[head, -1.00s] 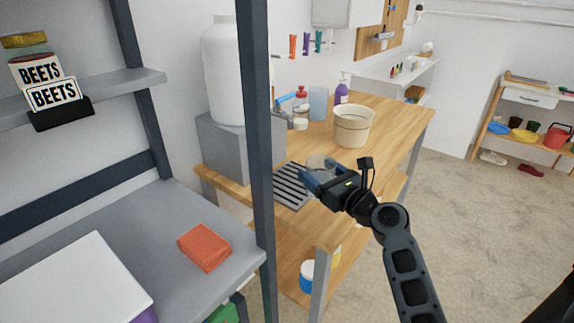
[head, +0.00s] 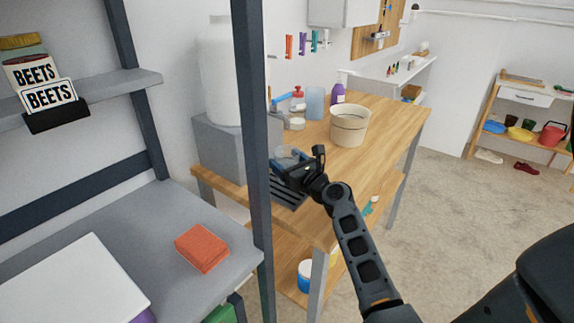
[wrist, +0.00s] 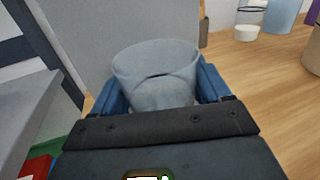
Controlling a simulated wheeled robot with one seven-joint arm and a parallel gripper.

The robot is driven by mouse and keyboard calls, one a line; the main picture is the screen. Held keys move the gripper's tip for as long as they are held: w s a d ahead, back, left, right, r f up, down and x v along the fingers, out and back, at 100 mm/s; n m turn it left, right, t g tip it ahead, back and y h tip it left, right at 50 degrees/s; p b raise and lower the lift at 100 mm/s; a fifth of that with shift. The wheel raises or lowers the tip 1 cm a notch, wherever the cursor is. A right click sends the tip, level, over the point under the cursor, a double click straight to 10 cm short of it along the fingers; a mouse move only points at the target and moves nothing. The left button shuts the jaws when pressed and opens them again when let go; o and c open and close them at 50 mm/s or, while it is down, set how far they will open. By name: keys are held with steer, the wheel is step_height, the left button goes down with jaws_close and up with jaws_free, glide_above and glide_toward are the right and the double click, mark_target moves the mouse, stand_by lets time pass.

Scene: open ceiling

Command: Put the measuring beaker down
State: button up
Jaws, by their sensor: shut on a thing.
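The measuring beaker (wrist: 157,68) is clear and greyish, upright between the two blue fingers of my gripper (wrist: 160,92) in the wrist view. My gripper is shut on it. In the head view my gripper (head: 284,163) is over the left part of the wooden table (head: 379,125), above the dark slotted drain mat (head: 287,194). Only a little of the beaker (head: 284,152) shows there, beyond the fingers. The beaker's base is hidden, so I cannot tell whether it touches anything.
A grey block (head: 222,150) bearing a large white container (head: 220,75) stands just left of my gripper. A dark shelf post (head: 253,150) rises in front. A cream pot (head: 349,124), blue cup (head: 315,103) and purple bottle (head: 338,94) stand further back. The table's right part is clear.

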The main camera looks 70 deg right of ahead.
steer(key=shift+f, duration=0.15)
steer(key=shift+f, duration=0.15)
steer(key=o, duration=1)
steer(key=shift+r, duration=0.2)
steer(key=shift+s+a, duration=0.1)
steer(key=b+v, duration=0.1)
steer(key=v, duration=1)
steer(key=shift+s+a, duration=0.1)
steer(key=shift+s, duration=0.25)
steer(key=shift+s, duration=0.1)
